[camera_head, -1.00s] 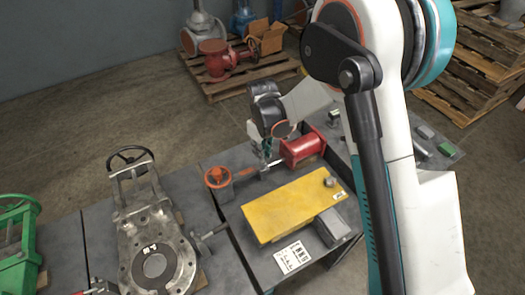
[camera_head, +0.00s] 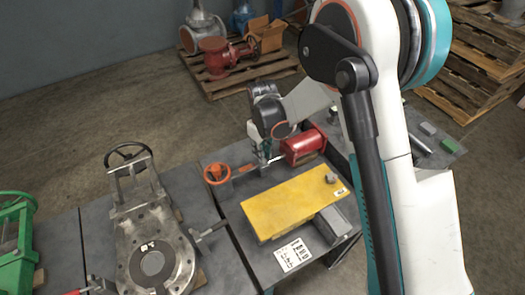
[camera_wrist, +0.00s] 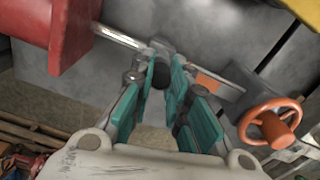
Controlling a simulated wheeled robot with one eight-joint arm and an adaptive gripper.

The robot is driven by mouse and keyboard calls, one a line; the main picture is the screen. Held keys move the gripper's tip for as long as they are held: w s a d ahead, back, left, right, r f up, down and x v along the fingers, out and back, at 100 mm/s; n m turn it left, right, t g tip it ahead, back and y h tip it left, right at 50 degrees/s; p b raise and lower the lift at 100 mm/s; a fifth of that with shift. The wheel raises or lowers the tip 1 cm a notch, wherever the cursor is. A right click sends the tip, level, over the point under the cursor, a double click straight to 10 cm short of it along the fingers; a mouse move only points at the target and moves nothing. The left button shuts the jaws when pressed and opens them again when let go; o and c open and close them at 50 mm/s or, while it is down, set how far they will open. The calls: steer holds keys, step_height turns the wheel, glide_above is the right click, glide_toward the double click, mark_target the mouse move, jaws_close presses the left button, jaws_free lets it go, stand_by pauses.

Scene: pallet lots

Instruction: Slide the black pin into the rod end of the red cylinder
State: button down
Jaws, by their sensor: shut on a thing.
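The red cylinder (camera_head: 303,146) lies on the bench, and its silver rod points left toward my gripper. In the wrist view the cylinder's red body (camera_wrist: 68,32) is at the upper left, and its rod (camera_wrist: 118,35) runs right to the rod end (camera_wrist: 160,47). My gripper (camera_wrist: 163,76) has teal fingers shut on the black pin (camera_wrist: 161,74), whose dark end shows between the fingertips. The pin is right by the rod end. I cannot tell how far it sits in the hole. In the head view my gripper (camera_head: 265,150) is over the rod end and hides it.
An orange handwheel valve (camera_head: 217,173) stands left of the rod end, and its wheel shows at right in the wrist view (camera_wrist: 270,121). A yellow plate (camera_head: 292,200) lies in front. A large grey gate valve (camera_head: 152,255) is on the bench at left.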

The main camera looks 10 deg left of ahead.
steer(key=shift+f+b, duration=0.4)
steer(key=shift+f, duration=0.25)
steer(key=c, duration=1.5)
jaws_free()
steer(key=shift+r, duration=0.1)
steer(key=shift+o, duration=0.2)
step_height(320, 180, up, 12)
